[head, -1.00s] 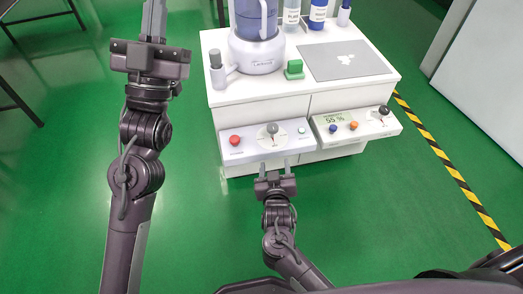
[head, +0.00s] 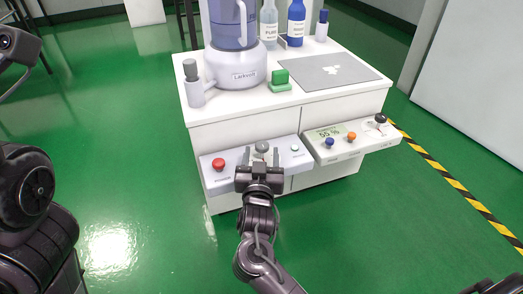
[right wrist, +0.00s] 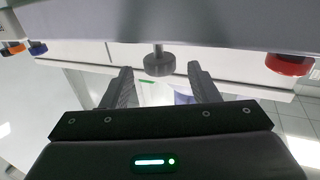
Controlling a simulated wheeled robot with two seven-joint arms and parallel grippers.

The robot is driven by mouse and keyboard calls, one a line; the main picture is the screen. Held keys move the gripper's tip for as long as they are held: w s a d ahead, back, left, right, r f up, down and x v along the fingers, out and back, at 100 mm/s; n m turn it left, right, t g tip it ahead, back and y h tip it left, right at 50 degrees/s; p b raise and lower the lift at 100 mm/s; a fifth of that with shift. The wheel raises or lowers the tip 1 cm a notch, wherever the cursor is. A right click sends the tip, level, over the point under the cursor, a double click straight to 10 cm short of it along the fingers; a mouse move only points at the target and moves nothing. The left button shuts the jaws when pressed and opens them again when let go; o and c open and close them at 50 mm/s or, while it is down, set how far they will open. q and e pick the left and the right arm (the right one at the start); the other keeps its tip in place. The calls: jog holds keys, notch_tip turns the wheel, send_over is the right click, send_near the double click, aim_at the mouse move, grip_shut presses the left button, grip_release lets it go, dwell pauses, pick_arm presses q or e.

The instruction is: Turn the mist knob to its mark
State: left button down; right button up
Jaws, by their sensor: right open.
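My right gripper (head: 261,156) is open in front of this knob. In the right wrist view the knob appears between and just beyond the fingertips (right wrist: 160,72), with no contact visible. My left gripper is out of view; only parts of that arm show at the left edge.
A red button (head: 218,164) sits left of the knob. The right panel has a display (head: 325,134), blue (head: 330,142) and orange (head: 351,136) buttons and a black-topped knob (head: 380,118).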

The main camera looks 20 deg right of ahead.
aim_at(262, 151)
jog(key=shift+b+x, duration=0.7)
jog(key=shift+x, duration=1.2)
jog(key=c, duration=1)
